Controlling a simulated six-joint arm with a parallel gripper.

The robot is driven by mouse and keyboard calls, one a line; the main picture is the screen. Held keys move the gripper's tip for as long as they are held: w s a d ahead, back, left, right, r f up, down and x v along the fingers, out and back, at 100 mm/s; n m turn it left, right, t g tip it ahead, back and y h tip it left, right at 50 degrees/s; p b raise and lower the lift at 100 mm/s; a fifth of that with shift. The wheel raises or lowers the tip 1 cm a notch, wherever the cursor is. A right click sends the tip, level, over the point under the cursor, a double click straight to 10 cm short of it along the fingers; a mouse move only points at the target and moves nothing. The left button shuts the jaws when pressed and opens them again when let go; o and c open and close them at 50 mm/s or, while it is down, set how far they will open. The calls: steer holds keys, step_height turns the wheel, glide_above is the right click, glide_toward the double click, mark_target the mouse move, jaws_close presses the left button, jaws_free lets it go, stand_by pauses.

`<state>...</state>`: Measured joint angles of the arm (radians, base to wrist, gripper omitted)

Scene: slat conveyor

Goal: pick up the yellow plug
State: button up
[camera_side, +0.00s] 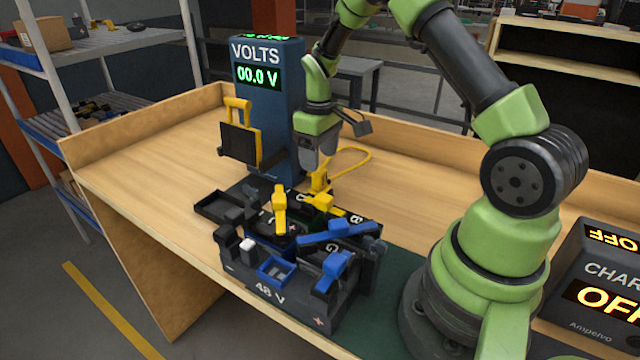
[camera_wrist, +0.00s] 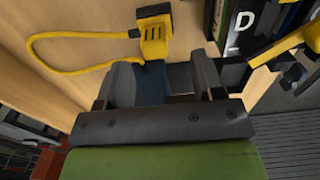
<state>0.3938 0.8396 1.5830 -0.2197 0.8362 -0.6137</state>
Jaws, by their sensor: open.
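The yellow plug (camera_wrist: 155,34) lies in the upper middle of the wrist view, with a yellow cable looping left from it over the wood. In the side view the yellow plug (camera_side: 320,182) is below my gripper, partly hidden, with its cable looping behind to the right. My gripper (camera_side: 316,160) points down above the bench, beside the blue meter. In the wrist view my gripper (camera_wrist: 163,76) has its two fingers apart, with nothing held between them. The plug appears just beyond the fingertips, apart from them.
A blue volt meter (camera_side: 270,100) reading 00.0 V stands behind, with a yellow-hooked black panel (camera_side: 240,143). The bench (camera_side: 150,160) is clear at left.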

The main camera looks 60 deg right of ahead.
mark_target(322, 171)
steer(key=f, duration=0.5)
steer(key=shift+s+d+f, duration=0.1)
steer(key=shift+d+f, duration=0.05)
steer(key=shift+d, duration=0.2)
steer(key=shift+c, duration=0.4)
steer(key=c, duration=0.9)
